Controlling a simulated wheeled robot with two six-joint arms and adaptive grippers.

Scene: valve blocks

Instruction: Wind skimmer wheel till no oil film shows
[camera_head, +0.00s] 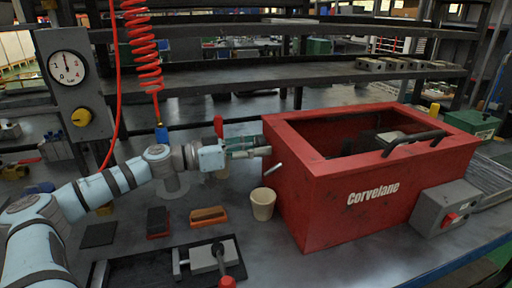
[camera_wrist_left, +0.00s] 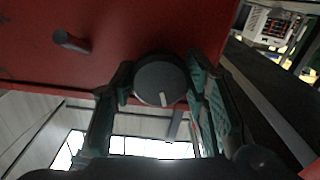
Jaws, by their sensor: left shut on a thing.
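The red tank (camera_head: 345,205) marked "Corvelane" stands on the bench at the right. Its inside is dark, with a grey part and a black handle near the right; I cannot make out liquid or an oil film. The dark round skimmer wheel (camera_wrist_left: 160,80) with a pale mark sits on the tank's side in the left wrist view. My left gripper (camera_head: 262,151) is shut on it, one finger on each side; in the head view the gripper hides the wheel. My right gripper is not in view.
A grey spout (camera_head: 273,169) juts from the tank above a beige cup (camera_head: 263,205). A valve block (camera_head: 208,258) with a red knob lies at front. A red coiled hose (camera_head: 147,55) hangs behind my left arm. A gauge panel (camera_head: 75,90) stands left.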

